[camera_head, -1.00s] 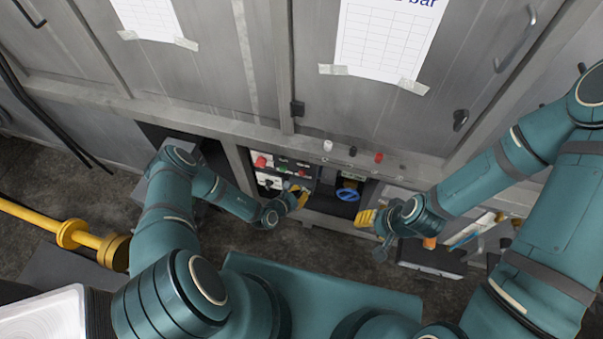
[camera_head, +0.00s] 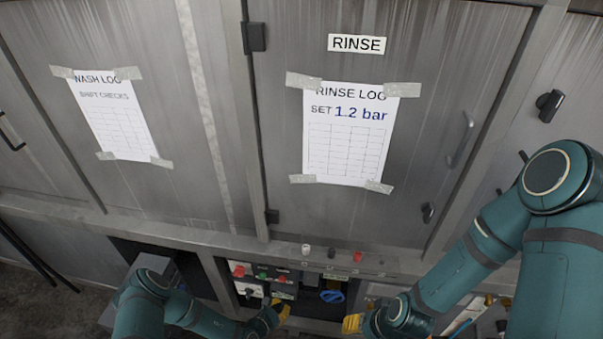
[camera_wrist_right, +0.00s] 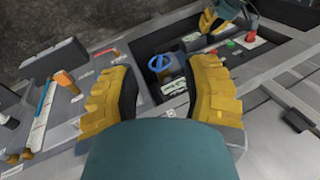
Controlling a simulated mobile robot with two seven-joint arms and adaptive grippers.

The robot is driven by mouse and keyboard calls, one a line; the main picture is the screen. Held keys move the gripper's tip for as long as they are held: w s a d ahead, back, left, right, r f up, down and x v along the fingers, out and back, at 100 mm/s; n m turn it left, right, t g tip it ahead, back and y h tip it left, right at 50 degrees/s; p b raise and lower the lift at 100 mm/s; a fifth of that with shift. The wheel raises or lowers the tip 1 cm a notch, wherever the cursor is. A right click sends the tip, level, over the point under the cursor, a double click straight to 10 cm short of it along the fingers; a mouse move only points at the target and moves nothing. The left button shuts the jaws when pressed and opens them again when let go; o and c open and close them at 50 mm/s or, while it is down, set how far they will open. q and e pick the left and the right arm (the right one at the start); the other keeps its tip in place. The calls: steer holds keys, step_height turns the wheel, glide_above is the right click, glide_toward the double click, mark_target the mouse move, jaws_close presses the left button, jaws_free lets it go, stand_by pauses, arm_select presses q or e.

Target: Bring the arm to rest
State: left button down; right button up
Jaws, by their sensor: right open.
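My left gripper (camera_head: 281,311), with yellow fingers, is low in the head view, in front of the control panel. It also shows at the top of the right wrist view (camera_wrist_right: 208,20); its opening is unclear. My right gripper (camera_head: 352,324) is at the lower edge of the head view, to the right of the left one. In the right wrist view its two yellow fingers stand wide apart with nothing between them (camera_wrist_right: 160,85). Beyond them is a blue handwheel (camera_wrist_right: 160,63) in a dark recess. The handwheel (camera_head: 332,296) also shows in the head view.
A panel with a red button (camera_head: 238,271) and a green button (camera_head: 261,276) is beside the left gripper. Small knobs, one red (camera_head: 357,257), sit on the ledge above. Grey cabinet doors carry a RINSE LOG sheet (camera_head: 345,135) reading 1.2 bar. An orange-handled part (camera_wrist_right: 65,80) is left of the right gripper.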

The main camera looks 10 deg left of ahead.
arm_select(q)
steer(key=s+d+r+m+g+h, duration=0.4)
steer(key=s+d+r+m+g, duration=0.4)
steer(key=s+r+m+g, duration=0.6)
steer(key=a+r+m+t+y, duration=0.2)
steer(key=r+m, duration=0.3)
steer(key=m, duration=0.2)
steer(key=w+a+r+m+t+y, duration=0.1)
steer(key=a+r+m+t+y, duration=0.2)
steer(key=r+m, duration=0.3)
steer(key=shift+w+m+y, duration=0.3)
steer(key=shift+m, duration=0.5)
arm_select(e)
steer(key=shift+w+d+f, duration=0.1)
steer(key=shift+w+f, duration=0.05)
steer(key=shift+w, duration=0.45)
